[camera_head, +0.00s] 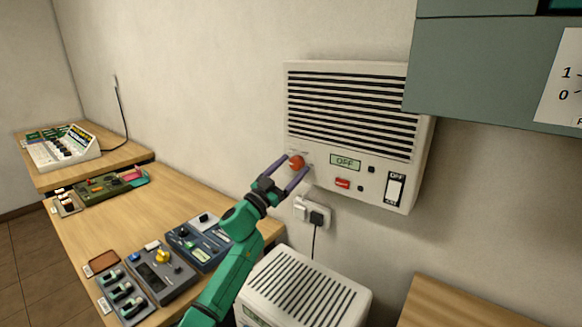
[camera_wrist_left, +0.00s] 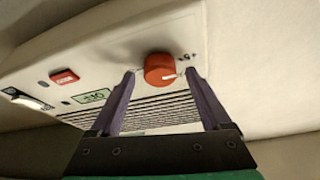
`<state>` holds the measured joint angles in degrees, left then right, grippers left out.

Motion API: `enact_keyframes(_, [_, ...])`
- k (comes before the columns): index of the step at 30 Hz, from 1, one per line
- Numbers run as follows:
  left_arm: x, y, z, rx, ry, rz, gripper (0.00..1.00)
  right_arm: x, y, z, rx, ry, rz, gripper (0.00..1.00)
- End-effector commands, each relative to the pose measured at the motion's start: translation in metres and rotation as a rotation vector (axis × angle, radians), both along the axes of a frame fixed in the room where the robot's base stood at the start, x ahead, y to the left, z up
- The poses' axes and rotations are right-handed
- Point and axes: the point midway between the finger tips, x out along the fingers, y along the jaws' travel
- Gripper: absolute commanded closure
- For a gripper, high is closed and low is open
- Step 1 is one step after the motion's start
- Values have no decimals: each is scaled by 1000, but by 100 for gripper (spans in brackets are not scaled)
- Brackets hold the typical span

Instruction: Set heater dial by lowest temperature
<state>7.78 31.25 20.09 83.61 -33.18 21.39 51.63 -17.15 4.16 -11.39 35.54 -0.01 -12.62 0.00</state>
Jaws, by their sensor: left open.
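A white wall heater (camera_head: 350,125) with dark slats hangs on the wall. A red button (camera_head: 342,183) and an ON/OFF rocker switch (camera_head: 395,189) are on the same panel. My left gripper (camera_head: 293,166) is open at the dial, one finger on each side in the head view. In the left wrist view the dial (camera_wrist_left: 160,68) shows between the open fingers, with a white pointer mark; contact cannot be told. My right gripper is not in view.
A wooden bench (camera_head: 90,235) at left carries several control boxes. A white slatted unit (camera_head: 305,288) stands below the heater, near a wall socket with a black plug (camera_head: 318,217). A grey cabinet (camera_head: 470,70) juts out at upper right. A wooden surface (camera_head: 450,305) is at lower right.

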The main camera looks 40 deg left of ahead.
Motion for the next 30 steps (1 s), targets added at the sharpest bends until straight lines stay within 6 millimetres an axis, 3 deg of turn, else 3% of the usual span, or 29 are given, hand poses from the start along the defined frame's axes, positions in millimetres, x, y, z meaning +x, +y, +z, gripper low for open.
enact_keyframes(2, [0, 0, -1, 0, 0, 0, 19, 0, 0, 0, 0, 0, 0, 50])
enact_keyframes(3, [0, 0, -1, 0, 0, 0, 26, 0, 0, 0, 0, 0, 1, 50])
enact_keyframes(9, [-1, 0, -1, 0, 0, 0, 100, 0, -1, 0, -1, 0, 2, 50])
enact_keyframes(20, [-1, 0, -1, 46, 5, 0, 100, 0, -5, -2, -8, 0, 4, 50])
enact_keyframes(30, [-1, 2, -1, 260, 30, 0, 100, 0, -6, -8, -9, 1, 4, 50])
